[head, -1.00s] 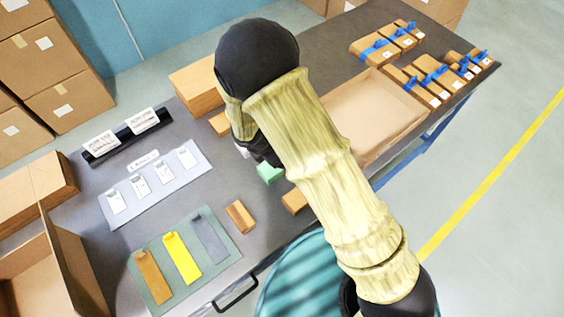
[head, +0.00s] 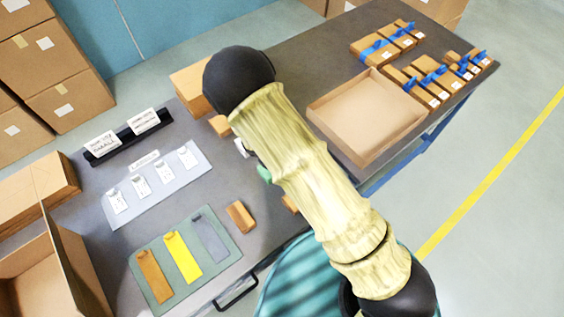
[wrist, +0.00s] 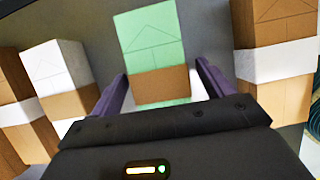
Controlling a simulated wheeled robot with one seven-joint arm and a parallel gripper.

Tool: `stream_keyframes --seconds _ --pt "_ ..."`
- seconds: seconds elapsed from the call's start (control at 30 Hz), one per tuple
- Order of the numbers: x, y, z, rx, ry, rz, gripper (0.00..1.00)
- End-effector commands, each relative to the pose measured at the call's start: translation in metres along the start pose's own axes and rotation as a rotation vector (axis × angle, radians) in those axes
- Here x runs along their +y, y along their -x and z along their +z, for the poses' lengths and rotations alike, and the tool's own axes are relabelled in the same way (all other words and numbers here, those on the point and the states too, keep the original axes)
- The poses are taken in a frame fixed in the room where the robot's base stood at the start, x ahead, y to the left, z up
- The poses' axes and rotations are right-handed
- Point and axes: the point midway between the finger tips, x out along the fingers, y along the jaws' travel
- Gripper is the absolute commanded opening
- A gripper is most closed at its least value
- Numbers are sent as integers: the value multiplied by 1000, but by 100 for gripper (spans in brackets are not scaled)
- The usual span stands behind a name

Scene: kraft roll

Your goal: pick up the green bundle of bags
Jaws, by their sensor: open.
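The green bundle of bags (wrist: 150,32), light green with a brown paper band, lies in the middle of the wrist view. My gripper (wrist: 160,72) is open. Its two purple fingers are on either side of the bundle's near part, with a gap visible on the right. Whether either finger touches it is unclear. In the head view only a sliver of the green bundle (head: 264,173) shows beside my arm, which hides the rest of it and my gripper.
In the wrist view, a white bundle (wrist: 53,64) with a brown band stands left, and a brown bundle (wrist: 274,30) with a white band right. In the head view, an empty cardboard tray (head: 340,110) lies right of my arm and a green mat (head: 210,262) front left.

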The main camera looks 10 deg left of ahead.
Motion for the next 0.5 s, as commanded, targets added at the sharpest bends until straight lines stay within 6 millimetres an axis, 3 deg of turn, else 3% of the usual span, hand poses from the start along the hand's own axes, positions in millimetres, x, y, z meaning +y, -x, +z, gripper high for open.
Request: stream_keyframes --seconds 0.4,0.5 --pt "0 0 0 0 0 0 80" --pt "0 0 0 0 0 0 60"
